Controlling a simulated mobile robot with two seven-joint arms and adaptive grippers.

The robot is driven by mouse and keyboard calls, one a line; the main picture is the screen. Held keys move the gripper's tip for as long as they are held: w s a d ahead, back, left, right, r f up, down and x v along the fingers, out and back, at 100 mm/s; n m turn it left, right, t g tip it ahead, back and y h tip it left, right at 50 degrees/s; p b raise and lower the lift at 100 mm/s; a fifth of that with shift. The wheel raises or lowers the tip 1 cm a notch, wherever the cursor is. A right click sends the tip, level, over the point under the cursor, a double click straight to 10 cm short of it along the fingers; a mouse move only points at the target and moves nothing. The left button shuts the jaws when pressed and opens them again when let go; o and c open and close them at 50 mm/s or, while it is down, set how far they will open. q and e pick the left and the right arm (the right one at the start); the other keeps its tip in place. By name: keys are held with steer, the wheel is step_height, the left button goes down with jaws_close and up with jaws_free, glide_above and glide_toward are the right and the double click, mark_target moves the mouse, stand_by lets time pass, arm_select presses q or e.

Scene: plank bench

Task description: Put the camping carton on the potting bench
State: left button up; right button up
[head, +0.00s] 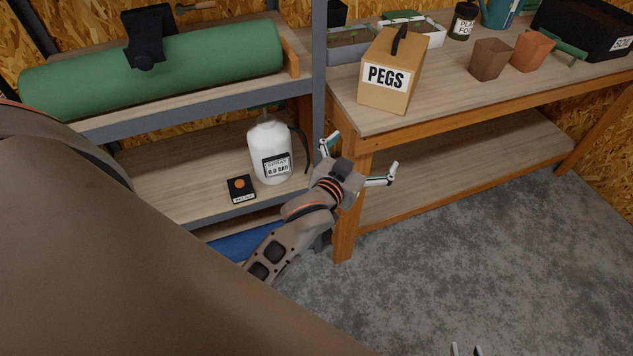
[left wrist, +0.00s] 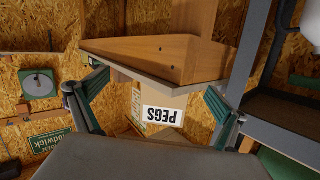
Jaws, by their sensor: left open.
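The camping carton (head: 388,98), a tan box with a black handle and a PEGS label, stands upright on the potting bench (head: 455,92), near its front left corner. In the left wrist view the carton (left wrist: 136,100) looks upside down beyond the bench's wooden edge (left wrist: 150,57). My left gripper (head: 358,163) is open and empty, in front of the bench's left leg and below the carton, apart from it. Its spread fingers also show in the left wrist view (left wrist: 155,88). Only the fingertips of my right gripper (head: 466,350) show at the bottom edge, with a gap between them.
A shelf unit (head: 319,70) stands left of the bench, holding a green roll (head: 215,62), a white sprayer (head: 268,145) and a small black box (head: 241,189). Pots (head: 490,59), seed trays and a watering can (head: 497,12) stand behind and right of the carton. The grey floor is clear.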

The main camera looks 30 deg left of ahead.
arm_select(q)
steer(key=s+f+m+g+h, duration=0.2)
steer(key=s+f+g, duration=0.3)
steer(key=s+f, duration=1.7)
steer(key=shift+s+d+f+m+h, duration=0.15)
steer(key=shift+s+f+m+h, duration=0.15)
steer(key=shift+s+m, duration=0.4)
steer(key=shift+s, duration=0.1)
